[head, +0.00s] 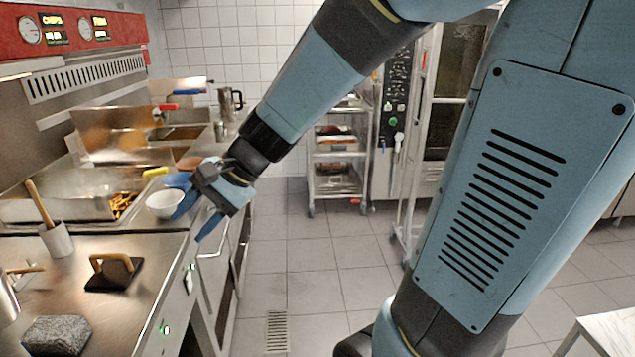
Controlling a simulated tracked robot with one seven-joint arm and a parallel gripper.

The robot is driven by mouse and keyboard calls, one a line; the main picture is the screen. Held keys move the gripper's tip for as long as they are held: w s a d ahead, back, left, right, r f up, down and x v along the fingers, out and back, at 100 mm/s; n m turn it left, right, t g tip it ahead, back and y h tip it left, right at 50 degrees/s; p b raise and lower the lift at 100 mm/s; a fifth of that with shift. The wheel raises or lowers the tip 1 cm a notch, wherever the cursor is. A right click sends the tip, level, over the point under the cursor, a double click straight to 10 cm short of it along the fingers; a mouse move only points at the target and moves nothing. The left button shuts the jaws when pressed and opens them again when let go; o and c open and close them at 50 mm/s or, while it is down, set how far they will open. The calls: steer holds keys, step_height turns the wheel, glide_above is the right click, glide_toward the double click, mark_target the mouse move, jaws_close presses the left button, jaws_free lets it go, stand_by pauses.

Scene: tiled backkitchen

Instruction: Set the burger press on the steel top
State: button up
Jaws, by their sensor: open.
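The burger press (125,278), a dark flat square plate with a tan arched handle, rests on the steel top (120,325) at the lower left. Nothing holds it. My gripper (192,222) is open, with blue fingers pointing down and left. It is beyond and to the right of the press, over the counter's front edge. The fingers overlap the right side of a white bowl (163,205) in the picture; I cannot tell if they touch it. I see nothing between the fingers.
A grey stone block (57,336) and a white crock (57,240) with a wooden tool stand near the press. Fryer wells with fries (122,204) lie behind. A rack trolley (338,165) stands at the back.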

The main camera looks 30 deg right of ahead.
steer(key=s+d+r+n+t+h, duration=0.1)
steer(key=s+d+r+n+h, duration=0.1)
steer(key=d, duration=0.4)
steer(key=s+d+r+n+t+h, duration=0.1)
steer(key=s+d+r+n+h, duration=0.1)
steer(key=d, duration=0.5)
steer(key=s+d+r+n+t+h, duration=0.1)
steer(key=s+d+r+n+h, duration=0.1)
steer(key=d, duration=0.4)
steer(key=s+n+h, duration=0.1)
steer(key=s+h, duration=0.1)
steer(key=shift+s+d+r+t+h, duration=0.15)
steer(key=shift+s+r+t+h, duration=0.05)
steer(key=shift+s+t+h, duration=0.2)
